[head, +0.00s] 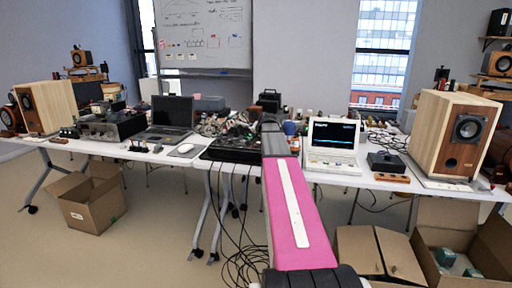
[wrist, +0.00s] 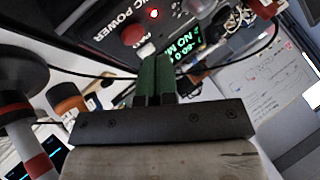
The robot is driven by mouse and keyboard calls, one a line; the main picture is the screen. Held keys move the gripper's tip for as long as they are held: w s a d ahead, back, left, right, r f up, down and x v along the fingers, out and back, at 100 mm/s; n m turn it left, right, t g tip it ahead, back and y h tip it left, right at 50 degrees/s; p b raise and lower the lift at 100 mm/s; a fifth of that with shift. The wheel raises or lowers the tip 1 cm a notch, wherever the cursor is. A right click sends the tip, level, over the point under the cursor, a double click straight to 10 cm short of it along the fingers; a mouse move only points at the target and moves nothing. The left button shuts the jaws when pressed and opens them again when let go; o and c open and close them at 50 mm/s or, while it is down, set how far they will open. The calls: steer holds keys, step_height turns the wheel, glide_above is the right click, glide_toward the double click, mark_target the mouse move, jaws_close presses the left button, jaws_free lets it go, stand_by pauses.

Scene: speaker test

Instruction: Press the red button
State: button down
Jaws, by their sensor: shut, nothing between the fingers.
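In the wrist view, a dark panel with the word POWER (wrist: 118,22) carries a small red lit round button (wrist: 153,14). A second red round cap (wrist: 132,35) sits nearer my fingers. I cannot tell for certain which one is the red button. My gripper (wrist: 157,62) is shut and empty, its fingertips close to the red cap and beside a green lit display (wrist: 186,46). Contact cannot be made out. In the head view my pink arm reaches over the table, and its end hides the button and the fingers.
The white table (head: 225,176) is crowded. A laptop (head: 172,115) and large wooden speakers (head: 432,137) stand farther out. Cardboard boxes (head: 88,200) and hanging cables are below.

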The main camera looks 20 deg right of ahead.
mark_target(257, 146)
step_height(257, 146, up, 6)
stand_by(0.8)
stand_by(0.3)
